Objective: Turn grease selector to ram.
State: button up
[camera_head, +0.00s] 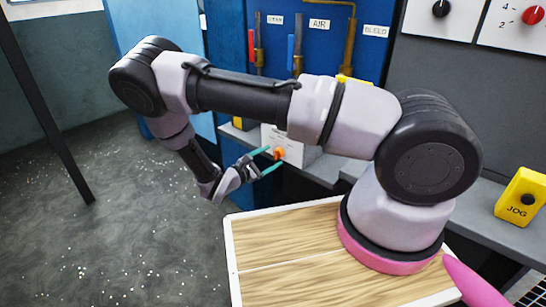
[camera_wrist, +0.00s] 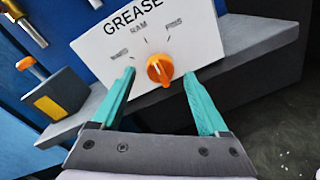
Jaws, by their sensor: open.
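The grease selector is an orange knob (camera_wrist: 160,69) on a white panel (camera_wrist: 205,40) marked GREASE. It also shows in the head view (camera_head: 279,153), close to my fingertips. RAM is printed above the knob, with one label to its left and one to its right; those two are hard to read. I cannot tell surely which mark the knob points to. My gripper (camera_wrist: 159,76) is open, its teal fingers apart on the left and right of the knob. In the head view my gripper (camera_head: 272,158) reaches toward the panel; contact is not clear.
The panel stands on a grey ledge (camera_wrist: 255,45). Valves with red and blue handles (camera_head: 297,50) hang on the blue wall above. A yellow JOG box (camera_head: 522,195) sits at the right. Open floor (camera_head: 130,220) lies left.

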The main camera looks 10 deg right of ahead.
jog(key=v, duration=0.9)
jog(key=s+d+r+m+g+y, duration=0.1)
jog(key=d+r+m+g+y, duration=0.3)
jog(key=r, duration=0.4)
jog(key=s+d+r+m+g+y, duration=0.25)
jog(key=r+m, duration=0.25)
jog(key=r, duration=0.4)
jog(key=s+d+r+m+g+y, duration=0.1)
jog(key=d+r+m+g+y, duration=0.3)
jog(key=r, duration=0.4)
jog(key=s+d+r+m+t+y, duration=0.2)
jog(key=s+r, duration=0.4)
jog(key=r, duration=0.4)
jog(key=s+d+r+m+t+y, duration=0.2)
jog(key=s+r+m+t+y, duration=0.2)
jog(key=r, duration=0.6)
jog(key=s+m+t, duration=0.1)
jog(key=m+t, duration=0.1)
jog(key=m, duration=0.1)
jog(key=shift+s+d+r, duration=0.15)
jog(key=shift+s+d, duration=0.25)
